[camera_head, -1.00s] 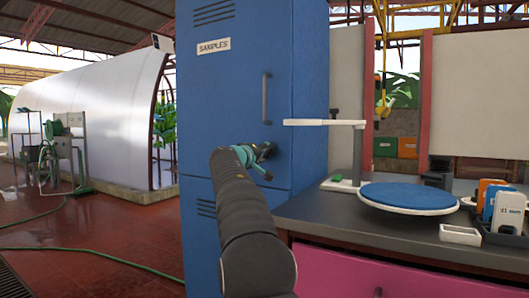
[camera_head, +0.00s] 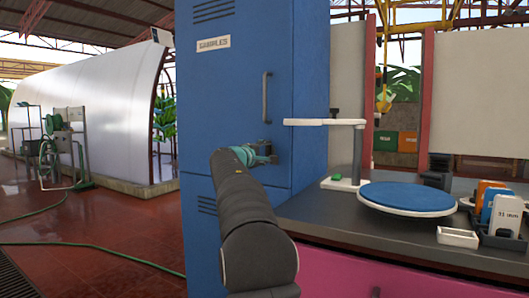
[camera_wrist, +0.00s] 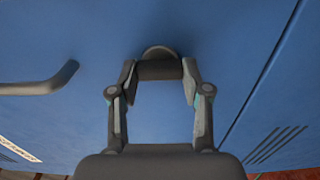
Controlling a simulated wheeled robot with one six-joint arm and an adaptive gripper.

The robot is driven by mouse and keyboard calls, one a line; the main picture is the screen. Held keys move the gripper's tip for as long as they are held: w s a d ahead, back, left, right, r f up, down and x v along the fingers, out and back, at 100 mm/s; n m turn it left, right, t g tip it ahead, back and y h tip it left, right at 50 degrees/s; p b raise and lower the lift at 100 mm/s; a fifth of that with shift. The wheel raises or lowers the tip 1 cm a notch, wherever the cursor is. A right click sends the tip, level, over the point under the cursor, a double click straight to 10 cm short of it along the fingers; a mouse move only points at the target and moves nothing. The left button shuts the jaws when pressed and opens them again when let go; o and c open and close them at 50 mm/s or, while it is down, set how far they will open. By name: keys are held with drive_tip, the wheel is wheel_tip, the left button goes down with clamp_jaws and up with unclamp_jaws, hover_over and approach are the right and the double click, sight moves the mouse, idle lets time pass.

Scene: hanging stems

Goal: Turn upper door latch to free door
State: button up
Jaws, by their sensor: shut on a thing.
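The upper door (camera_head: 237,105) of the blue locker is closed flush, with a "SAMPLES" label and a dark vertical handle (camera_head: 266,97). My gripper (camera_head: 268,152) is at the door below the handle. In the wrist view, my gripper (camera_wrist: 160,72) has its two fingers on either side of the dark latch (camera_wrist: 160,69), shut on it. The latch's rounded base (camera_wrist: 160,50) shows just beyond the fingertips. The handle also shows in the wrist view (camera_wrist: 40,84), left of the fingers and apart from them. In the head view my gripper mostly hides the latch.
A white stand (camera_head: 345,150) with a flat arm rises close to the right of my gripper. On the dark counter (camera_head: 320,215) are a blue round turntable (camera_head: 408,195), a white tray (camera_head: 458,237) and a rack of colored cards. Open red floor lies left of the locker.

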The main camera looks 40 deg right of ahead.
idle(0.4)
drive_tip(key=o, duration=1.2)
drive_tip(key=shift+d, duration=0.1)
drive_tip(key=shift+c, duration=0.2)
drive_tip(key=shift+a, duration=0.2)
drive_tip(key=v, duration=1.1)
drive_tip(key=shift+s+a, duration=0.2)
drive_tip(key=shift+a, duration=0.1)
drive_tip(key=shift+f, duration=0.1)
